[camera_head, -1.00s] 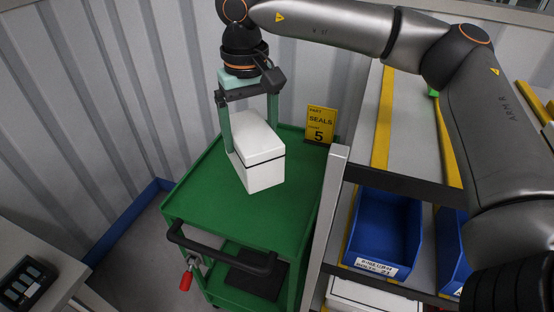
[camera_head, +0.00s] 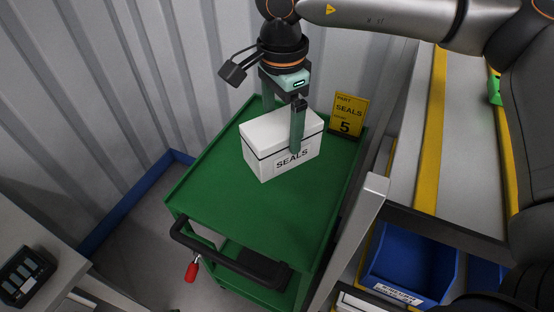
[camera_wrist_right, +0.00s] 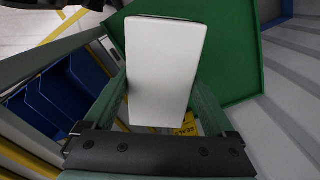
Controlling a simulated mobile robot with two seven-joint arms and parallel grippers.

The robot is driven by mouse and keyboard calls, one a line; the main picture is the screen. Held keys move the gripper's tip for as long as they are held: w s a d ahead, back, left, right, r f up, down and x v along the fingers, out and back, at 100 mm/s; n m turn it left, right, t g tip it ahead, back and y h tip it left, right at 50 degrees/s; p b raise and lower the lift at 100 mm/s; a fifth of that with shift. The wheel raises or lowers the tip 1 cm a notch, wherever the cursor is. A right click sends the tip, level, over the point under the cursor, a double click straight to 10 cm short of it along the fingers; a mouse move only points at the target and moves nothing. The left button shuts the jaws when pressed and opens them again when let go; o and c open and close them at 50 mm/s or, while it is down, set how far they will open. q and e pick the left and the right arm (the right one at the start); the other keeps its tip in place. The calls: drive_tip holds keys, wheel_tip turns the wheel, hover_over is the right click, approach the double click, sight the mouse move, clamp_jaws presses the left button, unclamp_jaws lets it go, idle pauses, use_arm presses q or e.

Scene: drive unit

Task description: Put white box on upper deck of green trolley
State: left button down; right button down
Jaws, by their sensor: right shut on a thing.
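The white box (camera_head: 262,150) has a black band under its lid and a "SEALS" label. It appears upright on or just above the upper deck of the green trolley (camera_head: 225,200); I cannot tell whether its base touches. My right gripper (camera_head: 287,135) is shut on the box, one finger across its labelled side, the other mostly hidden behind it. In the right wrist view the box (camera_wrist_right: 165,70) sits between both fingers, with the green deck (camera_wrist_right: 232,60) beyond it. My left gripper is not in view.
A yellow "SEALS 5" sign (camera_head: 347,115) stands at the deck's back right, close to the box. A shelf with blue bins (camera_head: 408,265) is on the right. A corrugated wall runs behind. The deck's front half is clear; a black handle (camera_head: 230,258) is at its front.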

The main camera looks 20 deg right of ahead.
sight(272, 153)
drive_tip(key=m, duration=0.2)
drive_tip(key=a+f+m, duration=0.1)
drive_tip(key=m, duration=0.1)
drive_tip(key=shift+s, duration=0.4)
drive_tip(key=m, duration=0.1)
drive_tip(key=s+a+f+m, duration=0.1)
drive_tip(key=m, duration=0.4)
drive_tip(key=s+a+f+m, duration=0.1)
drive_tip(key=shift+m, duration=0.3)
drive_tip(key=m, duration=0.1)
drive_tip(key=s+m, duration=0.1)
drive_tip(key=m, duration=0.1)
drive_tip(key=shift+s+a+f, duration=0.1)
drive_tip(key=shift+a+f, duration=0.2)
drive_tip(key=shift+f, duration=0.1)
drive_tip(key=s+a+f+m, duration=0.3)
drive_tip(key=s+m, duration=0.3)
drive_tip(key=m, duration=0.9)
drive_tip(key=shift+w+a+f+b, duration=0.1)
drive_tip(key=shift+w+f+b, duration=1.2)
drive_tip(key=shift+w+f, duration=5.55)
